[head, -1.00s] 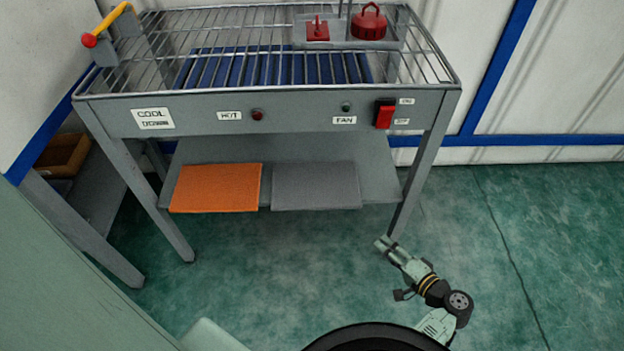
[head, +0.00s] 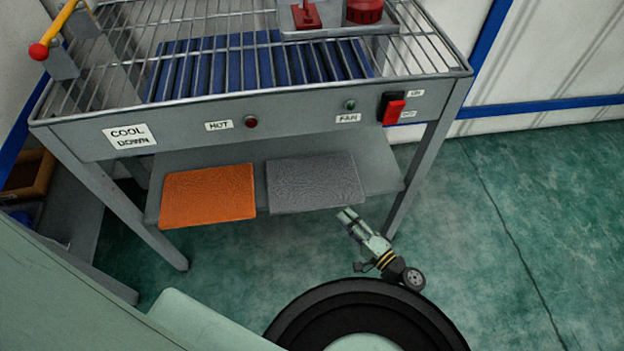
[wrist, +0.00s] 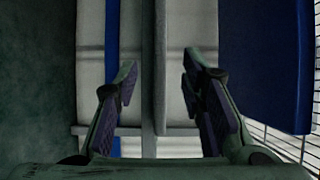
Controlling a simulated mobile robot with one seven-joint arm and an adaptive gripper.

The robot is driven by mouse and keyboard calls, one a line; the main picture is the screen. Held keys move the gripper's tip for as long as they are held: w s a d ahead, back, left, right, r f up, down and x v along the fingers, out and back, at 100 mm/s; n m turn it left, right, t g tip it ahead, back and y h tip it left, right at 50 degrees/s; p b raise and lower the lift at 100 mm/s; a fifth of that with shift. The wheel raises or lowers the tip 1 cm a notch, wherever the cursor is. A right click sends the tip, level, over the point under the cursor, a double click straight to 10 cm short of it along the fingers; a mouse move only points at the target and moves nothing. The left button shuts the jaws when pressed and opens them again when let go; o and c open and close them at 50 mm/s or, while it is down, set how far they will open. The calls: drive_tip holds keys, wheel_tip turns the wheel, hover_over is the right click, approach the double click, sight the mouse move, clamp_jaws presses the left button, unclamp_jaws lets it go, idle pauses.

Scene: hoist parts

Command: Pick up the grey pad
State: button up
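The grey pad (head: 315,183) lies flat on the lower shelf of the cool-down table in the head view, its front edge at the shelf's front edge. My gripper (head: 346,214) is in front of and a little below the pad's right front corner, seemingly apart from it.
An orange pad (head: 208,195) lies left of the grey one on the same shelf (head: 383,178). The table's right front leg (head: 425,160) stands close to my gripper's right. The wire rack (head: 110,75) and front panel (head: 300,120) are above. Floor to the right is clear.

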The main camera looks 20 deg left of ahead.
sight(336, 206)
drive_tip(key=x, duration=0.6)
drive_tip(key=shift+w, duration=0.5)
drive_tip(key=shift+c, duration=0.3)
clamp_jaws()
